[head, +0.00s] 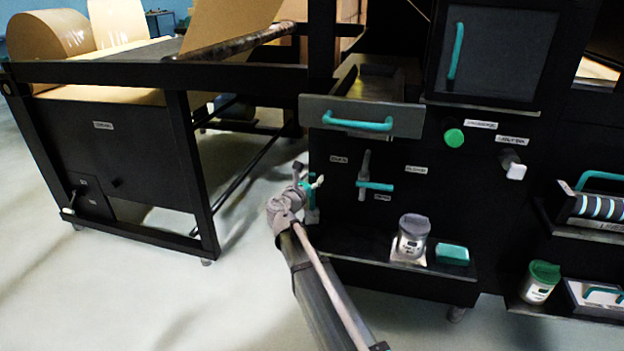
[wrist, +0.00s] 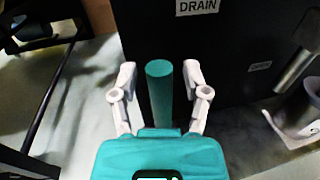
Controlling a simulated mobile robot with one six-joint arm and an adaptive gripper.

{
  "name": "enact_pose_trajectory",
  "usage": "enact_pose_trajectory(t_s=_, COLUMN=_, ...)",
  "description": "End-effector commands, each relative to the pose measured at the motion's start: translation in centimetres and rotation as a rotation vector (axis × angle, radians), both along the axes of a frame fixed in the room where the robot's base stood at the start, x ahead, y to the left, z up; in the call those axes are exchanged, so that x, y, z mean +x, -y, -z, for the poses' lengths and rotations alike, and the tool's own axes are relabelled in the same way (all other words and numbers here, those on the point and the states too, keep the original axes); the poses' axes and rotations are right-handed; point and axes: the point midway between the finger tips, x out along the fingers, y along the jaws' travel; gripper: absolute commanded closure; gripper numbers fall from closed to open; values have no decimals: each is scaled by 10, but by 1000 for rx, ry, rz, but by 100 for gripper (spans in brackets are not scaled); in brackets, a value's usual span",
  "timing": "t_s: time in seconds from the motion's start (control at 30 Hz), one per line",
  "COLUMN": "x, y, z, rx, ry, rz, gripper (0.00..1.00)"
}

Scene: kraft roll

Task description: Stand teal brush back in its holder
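A teal cylinder, which looks like the teal brush's handle (wrist: 160,95), stands between my fingers in the wrist view. Its round end faces the camera, and its lower part is hidden behind my gripper's teal body. My gripper (wrist: 160,78) is open around it, with a gap on each side. In the head view my gripper (head: 317,183) is beside the left edge of the black machine front, above the low shelf. Bristles are not visible.
A teal-handled valve (head: 375,186) and a drawer with a teal handle (head: 358,123) are on the machine front.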

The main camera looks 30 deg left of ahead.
Motion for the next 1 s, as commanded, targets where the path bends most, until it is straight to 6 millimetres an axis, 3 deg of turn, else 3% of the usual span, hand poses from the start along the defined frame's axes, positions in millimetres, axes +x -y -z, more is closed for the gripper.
enact_pose_trajectory(t_s=0.37, x=0, y=0, z=-1, rx=0, ry=0, rz=0, gripper=37)
enact_pose_trajectory(t_s=0.67, x=0, y=1, z=-13, rx=0, ry=0, rz=1, gripper=37)
enact_pose_trajectory(t_s=1.0, x=-59, y=3, z=-10, rx=0, ry=0, rz=-1, gripper=37)
